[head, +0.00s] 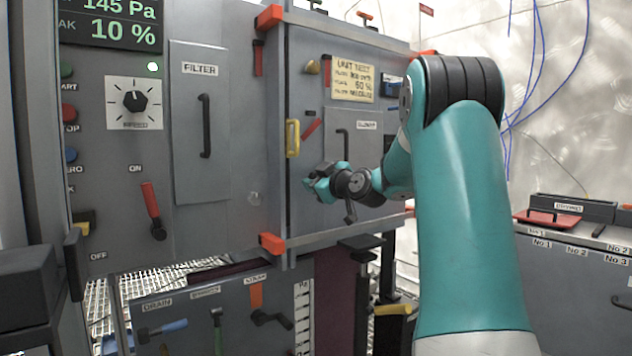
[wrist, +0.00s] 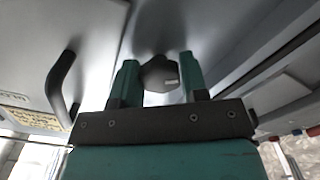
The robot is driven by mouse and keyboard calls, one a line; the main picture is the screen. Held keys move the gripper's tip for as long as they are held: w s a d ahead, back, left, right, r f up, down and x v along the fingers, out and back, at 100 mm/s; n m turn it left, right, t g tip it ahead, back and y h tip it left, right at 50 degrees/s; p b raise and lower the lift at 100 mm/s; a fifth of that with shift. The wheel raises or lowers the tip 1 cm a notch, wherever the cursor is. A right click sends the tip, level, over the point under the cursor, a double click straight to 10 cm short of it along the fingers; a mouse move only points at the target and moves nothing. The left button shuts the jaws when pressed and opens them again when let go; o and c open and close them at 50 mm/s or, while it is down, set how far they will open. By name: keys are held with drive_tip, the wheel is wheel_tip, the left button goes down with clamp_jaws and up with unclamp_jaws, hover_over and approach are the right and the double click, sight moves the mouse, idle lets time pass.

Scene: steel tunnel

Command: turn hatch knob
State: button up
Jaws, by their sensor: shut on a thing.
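The hatch knob (wrist: 158,74) is dark and faceted, with a small pale mark, and stands out from a grey metal face. My gripper (wrist: 158,78) has its two teal fingers on either side of the knob, shut on it. In the head view my gripper (head: 322,184) reaches in from the right, low on the grey cabinet door (head: 308,215), below the yellow handle. The knob itself is hidden there behind my fingers and wrist.
A black handle (wrist: 62,88) stands close left of my fingers in the wrist view. Orange corner blocks (head: 271,243) jut out. A lower panel (head: 205,315) carries several levers.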

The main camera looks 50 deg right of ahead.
drive_tip(key=m, duration=0.3)
drive_tip(key=shift+m, duration=0.4)
drive_tip(key=m+p, duration=0.1)
drive_tip(key=m, duration=0.2)
drive_tip(key=shift+m, duration=0.3)
drive_tip(key=m+p, duration=0.3)
drive_tip(key=m, duration=0.3)
drive_tip(key=shift+r, duration=0.1)
drive_tip(key=m+p, duration=0.4)
drive_tip(key=m, duration=0.2)
drive_tip(key=shift+m+p, duration=0.4)
drive_tip(key=m+p, duration=0.3)
drive_tip(key=m, duration=0.1)
drive_tip(key=shift+m, duration=0.3)
drive_tip(key=shift+p, duration=0.3)
drive_tip(key=o, duration=0.6)
drive_tip(key=shift+o, duration=0.2)
